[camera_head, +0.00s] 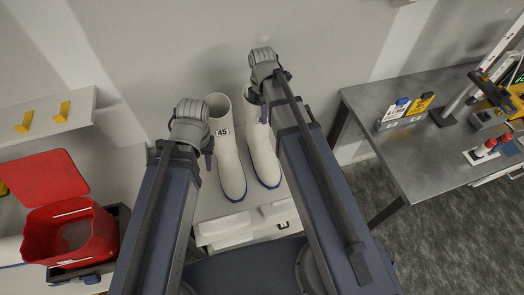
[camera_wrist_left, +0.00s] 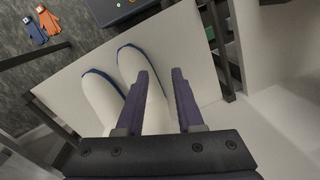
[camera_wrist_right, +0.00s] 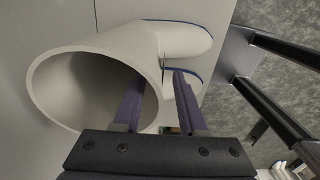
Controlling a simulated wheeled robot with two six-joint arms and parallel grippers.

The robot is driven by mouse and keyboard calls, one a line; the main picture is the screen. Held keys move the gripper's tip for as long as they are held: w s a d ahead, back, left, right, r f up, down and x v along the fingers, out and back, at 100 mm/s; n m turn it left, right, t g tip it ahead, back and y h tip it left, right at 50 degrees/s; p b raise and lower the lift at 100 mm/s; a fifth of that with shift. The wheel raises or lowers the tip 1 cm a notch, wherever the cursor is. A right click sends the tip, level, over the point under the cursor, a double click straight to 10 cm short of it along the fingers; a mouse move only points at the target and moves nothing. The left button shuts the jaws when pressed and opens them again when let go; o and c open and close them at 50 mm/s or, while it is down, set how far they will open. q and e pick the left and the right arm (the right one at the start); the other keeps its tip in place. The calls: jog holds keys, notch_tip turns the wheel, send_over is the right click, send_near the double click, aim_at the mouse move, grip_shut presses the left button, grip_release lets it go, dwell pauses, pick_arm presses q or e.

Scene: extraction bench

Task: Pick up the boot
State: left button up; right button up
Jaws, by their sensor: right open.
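Two white boots with blue soles stand upright side by side on a pale bench: the left boot (camera_head: 231,172), with a "45" label, and the right boot (camera_head: 263,155). My left gripper (camera_head: 208,160) is at the left boot's near side; its jaws are apart and look empty in the left wrist view (camera_wrist_left: 162,85). My right gripper (camera_head: 264,115) is at the top of the right boot's shaft. In the right wrist view its open jaws (camera_wrist_right: 163,82) lie across the shaft rim (camera_wrist_right: 95,45), one finger over the opening and one outside; contact is unclear.
A red open bin (camera_head: 70,235) stands at the left, below a shelf with yellow hooks (camera_head: 45,118). A grey metal table (camera_head: 420,150) with racks and instruments is at the right. A wall rises behind the boots.

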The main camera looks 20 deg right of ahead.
jog(key=shift+f, duration=0.25)
dwell(0.3)
grip_shut()
dwell(0.4)
dwell(1.1)
